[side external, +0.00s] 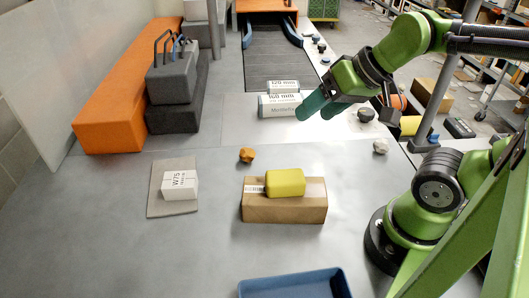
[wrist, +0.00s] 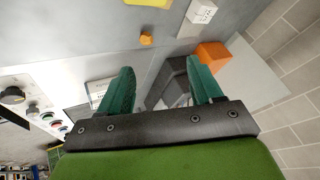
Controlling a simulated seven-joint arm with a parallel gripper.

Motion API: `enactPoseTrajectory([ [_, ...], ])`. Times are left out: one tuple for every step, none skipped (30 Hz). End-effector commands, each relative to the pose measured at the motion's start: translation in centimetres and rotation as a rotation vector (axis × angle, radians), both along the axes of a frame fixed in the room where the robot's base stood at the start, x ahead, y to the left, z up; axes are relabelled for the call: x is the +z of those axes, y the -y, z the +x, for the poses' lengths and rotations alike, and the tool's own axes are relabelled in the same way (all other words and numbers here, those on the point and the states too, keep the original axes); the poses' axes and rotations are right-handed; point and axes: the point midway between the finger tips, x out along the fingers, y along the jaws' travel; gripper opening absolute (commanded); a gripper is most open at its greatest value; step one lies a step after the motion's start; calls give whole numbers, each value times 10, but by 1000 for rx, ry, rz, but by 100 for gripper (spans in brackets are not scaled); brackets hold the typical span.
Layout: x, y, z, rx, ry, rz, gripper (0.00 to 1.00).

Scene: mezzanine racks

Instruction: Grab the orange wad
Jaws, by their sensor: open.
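The orange wad (side external: 247,155) is a small crumpled lump lying on the grey table, left of and behind the cardboard box. In the wrist view the wad (wrist: 147,39) lies beyond my fingertips, with bare table around it. My gripper (side external: 312,108) is raised above the table to the right of and behind the wad, near the white labelled boxes. Its two green fingers (wrist: 160,82) are spread apart in the wrist view, with nothing held between them.
A cardboard box (side external: 285,207) with a yellow block (side external: 285,182) on top stands in front of the wad. A white box (side external: 180,185) sits on a grey pad (side external: 158,208) at left. White labelled boxes (side external: 279,105) stand behind. A blue tray (side external: 295,284) is at the front. Grey foam blocks (side external: 172,118) stand back left.

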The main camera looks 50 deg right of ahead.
Motion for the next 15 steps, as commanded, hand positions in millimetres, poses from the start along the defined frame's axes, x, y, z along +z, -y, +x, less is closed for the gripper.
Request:
enactPoseTrajectory([
  [0, 0, 0, 0, 0, 0, 57],
  [0, 0, 0, 0, 0, 0, 54],
  [0, 0, 0, 0, 0, 0, 54],
  [0, 0, 0, 0, 0, 0, 54],
  [0, 0, 0, 0, 0, 0, 54],
  [0, 0, 0, 0, 0, 0, 54],
  [0, 0, 0, 0, 0, 0, 54],
  [0, 0, 0, 0, 0, 0, 54],
  [0, 0, 0, 0, 0, 0, 54],
  [0, 1, 0, -3, -1, 0, 54],
  [-2, 2, 1, -8, -9, 0, 54],
  [-6, 4, 2, -15, -24, 1, 54],
  [-9, 5, 3, -22, -41, 1, 54],
  [-12, 7, 6, -31, -58, 2, 54],
  [-15, 11, 11, -45, -83, 6, 54],
])
